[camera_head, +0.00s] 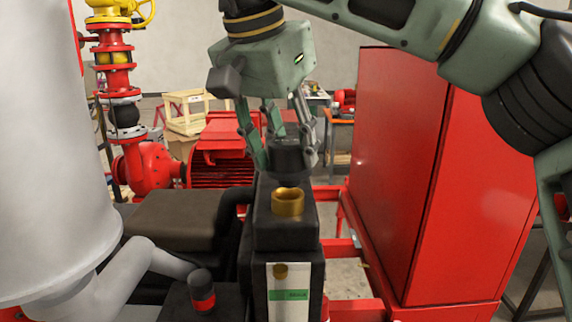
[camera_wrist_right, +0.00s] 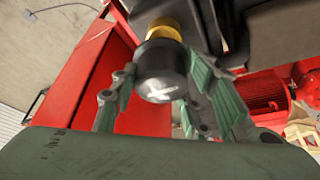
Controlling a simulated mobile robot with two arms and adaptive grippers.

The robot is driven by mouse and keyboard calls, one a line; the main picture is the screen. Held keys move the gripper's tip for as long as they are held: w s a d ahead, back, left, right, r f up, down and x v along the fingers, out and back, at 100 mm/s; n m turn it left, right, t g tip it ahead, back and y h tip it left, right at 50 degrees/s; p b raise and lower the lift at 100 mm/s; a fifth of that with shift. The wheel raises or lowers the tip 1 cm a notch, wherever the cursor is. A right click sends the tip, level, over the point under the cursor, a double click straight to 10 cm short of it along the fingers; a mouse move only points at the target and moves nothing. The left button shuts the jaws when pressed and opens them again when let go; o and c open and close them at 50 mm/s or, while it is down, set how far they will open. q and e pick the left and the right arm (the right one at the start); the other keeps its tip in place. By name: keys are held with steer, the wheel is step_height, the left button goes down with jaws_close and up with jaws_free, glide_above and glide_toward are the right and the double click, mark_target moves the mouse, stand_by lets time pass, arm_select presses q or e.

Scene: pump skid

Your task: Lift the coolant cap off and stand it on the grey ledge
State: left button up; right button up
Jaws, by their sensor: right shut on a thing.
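The coolant cap (camera_head: 288,153) is a round black cap. My right gripper (camera_head: 286,162) comes down from above with its fingers shut around it. The brass filler neck (camera_head: 288,201) shows uncovered on top of the black tank (camera_head: 285,237). The cap is off the neck, above and beyond it in the head view; the exact gap is unclear. A flat grey-brown surface (camera_head: 172,218) left of the tank may be the grey ledge. My left gripper is out of view.
A tall red cabinet (camera_head: 400,165) stands close on the right. A red motor (camera_head: 222,155) and a red pump casing (camera_head: 147,166) stand behind. A black knob with a red band (camera_head: 202,290) is at the front left. The flat grey-brown surface is bare.

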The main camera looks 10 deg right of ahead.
steer(key=s+d+r, duration=0.2)
steer(key=d, duration=0.1)
steer(key=s+d+r, duration=0.2)
steer(key=s+d, duration=0.1)
steer(key=s+d+r, duration=0.2)
steer(key=d+r, duration=0.1)
steer(key=shift+s, duration=0.25)
jaws_close()
